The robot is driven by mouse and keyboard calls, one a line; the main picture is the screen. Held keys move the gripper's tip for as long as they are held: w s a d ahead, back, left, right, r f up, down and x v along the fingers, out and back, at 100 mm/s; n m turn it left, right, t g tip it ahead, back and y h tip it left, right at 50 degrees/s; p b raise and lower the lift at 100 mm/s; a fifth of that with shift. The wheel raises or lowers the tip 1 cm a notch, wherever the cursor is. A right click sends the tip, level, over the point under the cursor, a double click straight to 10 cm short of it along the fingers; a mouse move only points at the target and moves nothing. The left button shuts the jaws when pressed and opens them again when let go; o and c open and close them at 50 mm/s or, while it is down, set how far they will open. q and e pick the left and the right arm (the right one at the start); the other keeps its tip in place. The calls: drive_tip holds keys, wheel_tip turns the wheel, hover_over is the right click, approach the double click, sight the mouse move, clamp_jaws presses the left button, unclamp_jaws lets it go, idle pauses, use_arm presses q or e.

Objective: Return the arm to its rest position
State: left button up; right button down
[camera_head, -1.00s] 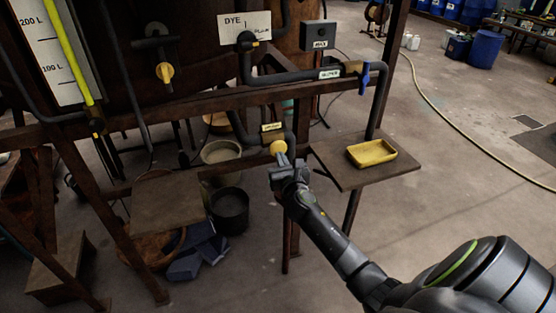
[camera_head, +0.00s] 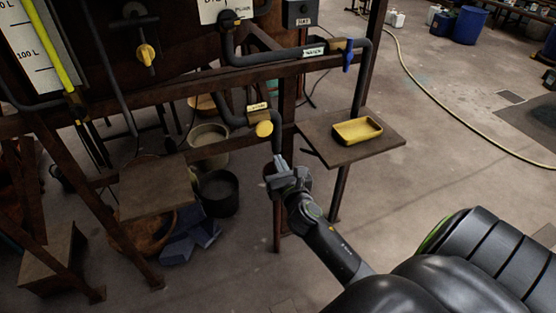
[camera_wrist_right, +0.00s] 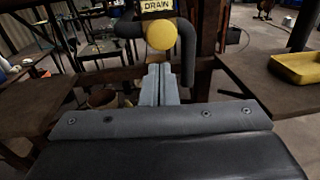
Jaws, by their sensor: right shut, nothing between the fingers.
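My right gripper (camera_head: 279,163) is in the middle of the head view, just below a yellow round valve knob (camera_head: 264,129) on a dark pipe. It is shut and empty. In the right wrist view its closed fingers (camera_wrist_right: 159,82) point at the pipework, with the yellow knob (camera_wrist_right: 160,34) beyond and above them, under a label reading DRAIN (camera_wrist_right: 157,5). A gap shows between the fingertips and the knob in the head view. My right arm reaches in from the lower right. My left gripper is not in view.
A yellow tray (camera_head: 357,131) sits on a brown shelf (camera_head: 390,142) right of the gripper. A blue-handled valve (camera_head: 348,55) is above it. Rusty frame legs, a dark bucket (camera_head: 218,193) and a wooden platform (camera_head: 158,190) are at left. Floor at right is mostly open, with a hose.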

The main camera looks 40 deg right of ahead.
idle(0.4)
drive_tip(key=s+f+m+g+y, duration=0.1)
drive_tip(key=s+f+m+g, duration=0.3)
drive_tip(key=f, duration=0.7)
drive_tip(key=s+f+m+g+y, duration=0.1)
drive_tip(key=s+f+m, duration=0.45)
drive_tip(key=f, duration=0.45)
drive_tip(key=s+f+m+g, duration=0.3)
drive_tip(key=s+f+m, duration=0.15)
drive_tip(key=f, duration=0.65)
drive_tip(key=s+a+f+m+g+y, duration=0.1)
drive_tip(key=s+a+f+m+g, duration=0.1)
drive_tip(key=s+f+m, duration=0.4)
drive_tip(key=s+a+f+m+g+y, duration=0.1)
drive_tip(key=s+f+m, duration=0.5)
drive_tip(key=s, duration=0.9)
drive_tip(key=s+a+f+m+g, duration=0.3)
drive_tip(key=s+f+m, duration=0.3)
drive_tip(key=s, duration=0.4)
drive_tip(key=shift+s+a+m+g+y, duration=0.15)
drive_tip(key=shift+s+m+g+y, duration=0.25)
drive_tip(key=shift+g, duration=0.4)
drive_tip(key=shift+w+f, duration=0.1)
